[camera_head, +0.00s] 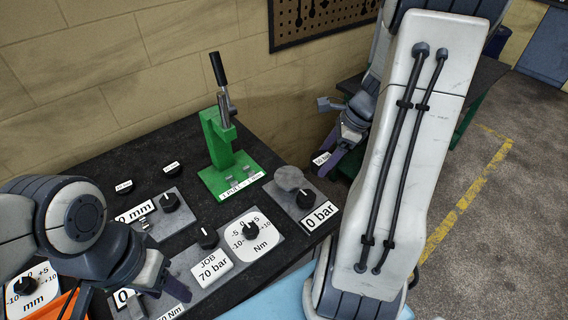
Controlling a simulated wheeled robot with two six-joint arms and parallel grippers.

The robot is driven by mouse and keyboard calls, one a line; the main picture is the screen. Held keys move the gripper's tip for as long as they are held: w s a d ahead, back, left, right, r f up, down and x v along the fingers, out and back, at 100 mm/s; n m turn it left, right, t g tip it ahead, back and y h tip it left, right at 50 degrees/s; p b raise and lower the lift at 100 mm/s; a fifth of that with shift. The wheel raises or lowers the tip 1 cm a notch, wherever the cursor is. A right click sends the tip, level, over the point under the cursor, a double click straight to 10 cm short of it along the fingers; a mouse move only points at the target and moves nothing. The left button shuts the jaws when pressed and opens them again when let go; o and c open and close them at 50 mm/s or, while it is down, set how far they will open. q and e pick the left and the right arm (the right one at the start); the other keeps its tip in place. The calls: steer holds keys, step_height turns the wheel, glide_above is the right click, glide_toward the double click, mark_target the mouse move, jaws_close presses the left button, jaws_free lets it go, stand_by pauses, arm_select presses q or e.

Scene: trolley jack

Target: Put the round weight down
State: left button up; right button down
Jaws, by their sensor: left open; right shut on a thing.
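My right gripper (337,162) is beyond the table's right edge, beside the wall and partly behind my own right arm. It is shut on a small dark weight with a white label (321,157). Its fingers hide much of this weight, and its label is too small to read surely. The weight appears held in the air, apart from the table top. Two more small dark round pieces with white labels stand on the table, one at the left (124,186) and one near the wall (171,169). My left gripper (160,292) is open over the front panels, seemingly empty.
A green stand (219,150) with an upright black-handled lever is at the table's back. Knob panels labelled "0 bar" (318,214), "70 bar" (213,268) and "Nm" (252,236) fill the front. Dark table top (150,160) is bare around the small round pieces.

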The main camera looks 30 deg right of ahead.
steer(key=w+a+f, duration=0.1)
steer(key=w+f, duration=0.1)
steer(key=w, duration=0.1)
steer(key=w+a+f+p, duration=0.1)
steer(key=w+f, duration=0.1)
steer(key=w, duration=0.1)
steer(key=w+a+f+p, duration=0.1)
steer(key=w+f, duration=0.1)
steer(key=w, duration=0.1)
steer(key=shift+w+a+f, duration=0.1)
steer(key=shift+w+a, duration=0.15)
steer(key=shift+a, duration=0.15)
steer(key=shift+f, duration=2)
steer(key=shift+f, duration=0.2)
jaws_free()
steer(key=shift+r, duration=0.1)
